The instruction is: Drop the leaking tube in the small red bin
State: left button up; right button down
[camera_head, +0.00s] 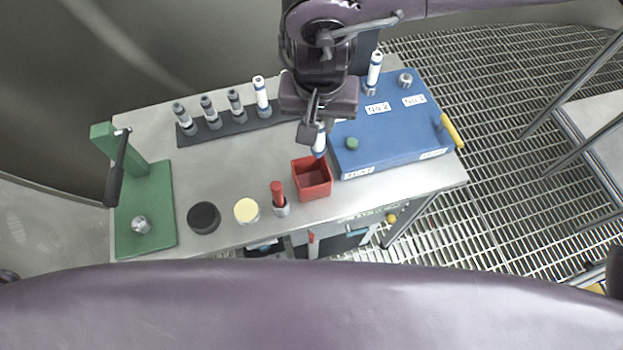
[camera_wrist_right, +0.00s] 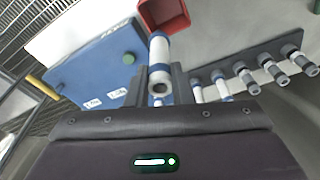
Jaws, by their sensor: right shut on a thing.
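My right gripper (camera_head: 314,128) is shut on a white tube with blue bands (camera_head: 319,141). It holds the tube roughly upright, just behind the small red bin (camera_head: 316,192) and above the table. In the right wrist view, the tube (camera_wrist_right: 159,52) stands between the fingers of my right gripper (camera_wrist_right: 161,88), with its open dark end toward the camera. The red bin (camera_wrist_right: 163,16) shows there just past the tube's far end. The bin's visible inside looks empty. I cannot see any leak on the tube. My left gripper is not in view.
A blue box (camera_head: 390,140) with labels, a standing tube (camera_head: 374,70) and a green knob is right of the bin. A dark rack (camera_head: 222,132) holds several tubes. A red-handled piece (camera_head: 279,196), yellow-topped pot (camera_head: 246,211), black disc (camera_head: 203,218) and green press (camera_head: 150,205) stand left.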

notch_tip(320, 180, down, 4)
jog(key=shift+f+b, duration=0.2)
jog(key=shift+b, duration=1.05)
jog(key=c, duration=1.2)
grip_release()
jog(key=r, duration=0.5)
jog(key=s+r+b, duration=0.1)
jog(key=r, duration=0.2)
jog(key=shift+s+f, duration=0.1)
jog(key=shift+f, duration=0.05)
